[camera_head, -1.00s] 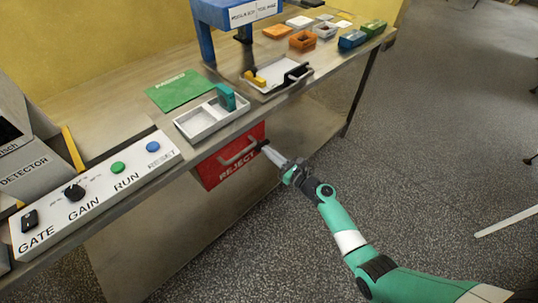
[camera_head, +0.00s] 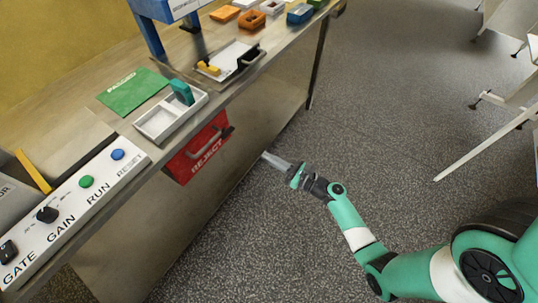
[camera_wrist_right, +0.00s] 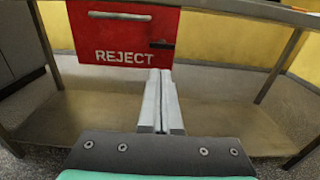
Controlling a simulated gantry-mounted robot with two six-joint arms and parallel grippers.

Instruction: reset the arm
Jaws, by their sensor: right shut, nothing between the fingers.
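My right gripper (camera_head: 268,157) is shut and empty, out over the floor in front of the bench. Its closed fingers also show in the right wrist view (camera_wrist_right: 160,95), below the REJECT box. My right arm (camera_head: 350,225) reaches in from the lower right. The red REJECT box (camera_head: 195,158) with a grey handle hangs under the bench's front edge, left of the gripper and apart from it in the head view. It also shows at the top of the right wrist view (camera_wrist_right: 122,38). My left gripper is not in view.
The bench (camera_head: 120,110) holds a control panel (camera_head: 70,215) with a knob and buttons, a green PASSED mat (camera_head: 130,92), a white two-part tray (camera_head: 150,130) with a teal block (camera_head: 182,92), and another tray (camera_head: 232,52). The floor (camera_head: 400,110) right of the bench is mostly open.

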